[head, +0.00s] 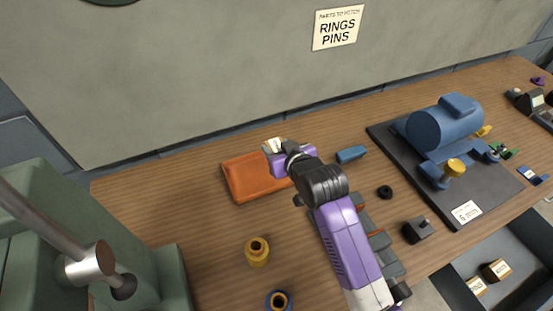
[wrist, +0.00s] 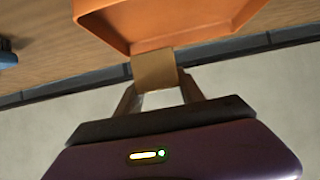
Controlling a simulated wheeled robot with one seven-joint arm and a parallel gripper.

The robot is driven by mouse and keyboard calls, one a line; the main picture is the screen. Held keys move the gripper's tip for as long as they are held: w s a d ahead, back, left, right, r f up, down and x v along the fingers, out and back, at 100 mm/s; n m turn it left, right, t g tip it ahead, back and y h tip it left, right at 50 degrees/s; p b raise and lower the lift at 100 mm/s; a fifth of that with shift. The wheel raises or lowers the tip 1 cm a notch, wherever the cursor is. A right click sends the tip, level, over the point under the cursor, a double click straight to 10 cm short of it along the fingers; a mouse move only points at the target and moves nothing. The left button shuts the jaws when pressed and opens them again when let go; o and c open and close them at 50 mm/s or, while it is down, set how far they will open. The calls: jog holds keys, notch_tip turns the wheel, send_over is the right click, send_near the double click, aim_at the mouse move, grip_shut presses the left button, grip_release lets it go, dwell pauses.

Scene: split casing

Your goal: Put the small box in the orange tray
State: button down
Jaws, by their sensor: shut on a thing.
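The small box (wrist: 155,70) is tan and sits between the fingertips of my gripper (wrist: 158,90), which is shut on it. In the head view the small box (head: 273,145) shows only partly, with a pale top, beyond my purple wrist. The orange tray (head: 240,182) lies on the wooden bench, just left of and below the gripper in that view. In the wrist view the box overlaps the edge of the orange tray (wrist: 140,48). I cannot tell its exact height over the tray. The visible tray floor looks empty.
A blue block (head: 351,154) lies right of the tray. A yellow bushing (head: 257,252) stands in front. A blue casing (head: 440,127) sits on a dark mat at the right. More small boxes (head: 497,270) lie in a grey bin at the lower right. The wall is close behind.

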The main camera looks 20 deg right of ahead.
jog(key=shift+f, duration=2.7)
jog(key=shift+f, duration=0.2)
jog(key=c, duration=0.7)
grip_release()
jog(key=shift+r, duration=0.25)
jog(key=shift+s, duration=0.35)
jog(key=v, duration=1.1)
jog(key=shift+s+r+b, duration=0.15)
jog(key=shift+b, duration=0.15)
